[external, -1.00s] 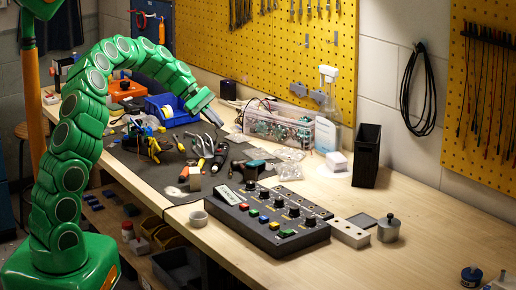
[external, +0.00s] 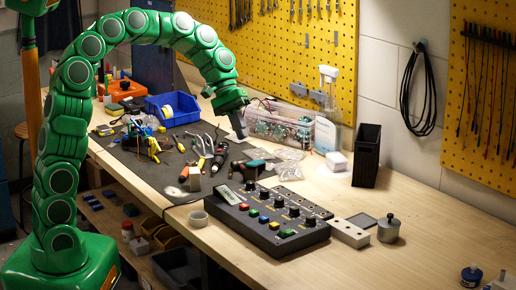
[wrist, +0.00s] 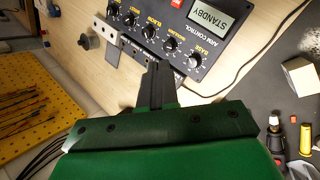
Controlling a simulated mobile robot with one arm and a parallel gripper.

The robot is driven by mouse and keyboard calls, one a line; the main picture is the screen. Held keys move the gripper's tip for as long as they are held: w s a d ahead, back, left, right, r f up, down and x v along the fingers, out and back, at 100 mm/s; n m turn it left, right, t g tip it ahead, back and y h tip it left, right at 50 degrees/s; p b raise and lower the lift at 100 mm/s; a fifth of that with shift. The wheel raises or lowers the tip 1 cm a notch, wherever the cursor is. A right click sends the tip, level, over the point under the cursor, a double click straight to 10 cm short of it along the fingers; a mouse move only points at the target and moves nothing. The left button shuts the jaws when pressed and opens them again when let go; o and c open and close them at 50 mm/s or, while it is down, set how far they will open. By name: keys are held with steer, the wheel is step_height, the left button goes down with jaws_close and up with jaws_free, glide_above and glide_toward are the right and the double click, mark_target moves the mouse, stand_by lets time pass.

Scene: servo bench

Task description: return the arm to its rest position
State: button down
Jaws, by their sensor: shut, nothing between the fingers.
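My green segmented arm arches over the back left of the bench in the external view. My gripper (external: 239,127) points down above the bench, left of the clear box; its fingers are together with nothing between them. In the wrist view my gripper (wrist: 158,72) also shows as a shut dark finger pair. The arm control box (external: 270,222) is black with several knobs and coloured buttons, and it sits at the bench's front middle. It also shows in the wrist view (wrist: 185,22), where its display (wrist: 208,14) reads STANDBY.
A black bin (external: 366,155) stands to the right. Tools lie on the dark mat (external: 160,180), near a blue bin (external: 172,108). The right bench surface is mostly clear.

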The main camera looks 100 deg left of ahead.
steer(key=s+d+r+m+g+y, duration=0.1)
steer(key=s+d+m+g, duration=0.2)
steer(key=d, duration=0.7)
steer(key=s+d+r+m+g, duration=0.15)
steer(key=d+m, duration=0.25)
steer(key=d, duration=0.5)
steer(key=s+d+f+m+g+y, duration=0.1)
steer(key=s+d+m, duration=0.3)
steer(key=s+d, duration=0.5)
steer(key=s+d+f+m+g+y, duration=0.1)
steer(key=s+d+f+m, duration=0.3)
steer(key=s+d, duration=0.5)
steer(key=s+y, duration=0.1)
steer(key=s, duration=0.2)
steer(key=shift+s+f+y, duration=0.25)
steer(key=shift+f+y, duration=0.1)
steer(key=shift+y, duration=0.05)
steer(key=shift+d, duration=0.1)
